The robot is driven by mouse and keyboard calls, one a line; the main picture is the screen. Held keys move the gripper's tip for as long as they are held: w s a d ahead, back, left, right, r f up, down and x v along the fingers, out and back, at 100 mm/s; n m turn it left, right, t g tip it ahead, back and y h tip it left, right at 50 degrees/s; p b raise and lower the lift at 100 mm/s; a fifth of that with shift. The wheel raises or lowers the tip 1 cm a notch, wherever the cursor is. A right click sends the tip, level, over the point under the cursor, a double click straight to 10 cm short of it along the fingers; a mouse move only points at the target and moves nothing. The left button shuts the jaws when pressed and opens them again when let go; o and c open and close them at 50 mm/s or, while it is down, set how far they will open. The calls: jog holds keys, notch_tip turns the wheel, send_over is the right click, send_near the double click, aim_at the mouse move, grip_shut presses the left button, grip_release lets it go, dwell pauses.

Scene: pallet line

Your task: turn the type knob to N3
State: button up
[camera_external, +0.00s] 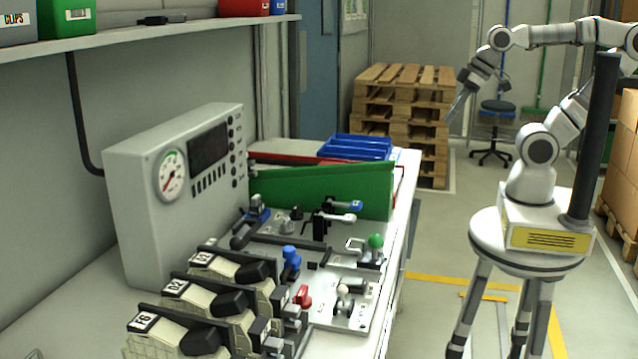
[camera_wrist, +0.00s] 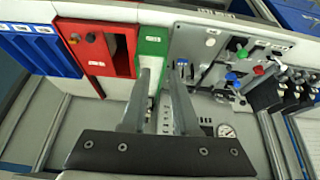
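My gripper (camera_external: 459,108) is raised at the upper right in the external view, in the air beyond the bench and touching nothing. In the wrist view its two fingers (camera_wrist: 158,76) stand apart with nothing between them. The bench panel carries several controls, among them a blue knob (camera_external: 291,256), a red knob (camera_external: 303,295) and a green ball lever (camera_external: 376,241). The blue knob (camera_wrist: 231,78) and the red knob (camera_wrist: 259,70) also show in the wrist view. I cannot tell which control is the type knob, and no N3 mark is readable.
A grey gauge box (camera_external: 135,200) stands behind the controls. Black-handled modules (camera_external: 205,335) stand at the front. A green panel (camera_external: 330,188) and blue tray (camera_external: 355,147) lie at the bench's far end. Stacked pallets (camera_external: 402,110) stand behind. The floor between bench and my base is clear.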

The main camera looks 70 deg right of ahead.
jog(key=shift+o, duration=1.3)
jog(key=w+a+r+n, duration=0.1)
jog(key=w+r+n, duration=0.1)
jog(key=w, duration=0.3)
jog(key=w+a+r+n+g, duration=0.1)
jog(key=w+a+r+n, duration=0.1)
jog(key=w, duration=0.4)
jog(key=shift+w+n+g+b, duration=0.2)
jog(key=shift+n+g+b, duration=0.1)
jog(key=shift+n, duration=0.2)
jog(key=n+g+y+b, duration=0.2)
jog(key=n+g+y, duration=0.25)
jog(key=n, duration=0.85)
send_over(284, 222)
jog(key=d, duration=0.7)
notch_tip(284, 222, down, 15)
jog(key=shift+t, duration=0.25)
jog(key=b+x, duration=0.1)
jog(key=x, duration=1.6)
jog(key=shift+d+f, duration=0.1)
jog(key=shift+c, duration=0.2)
grip_shut()
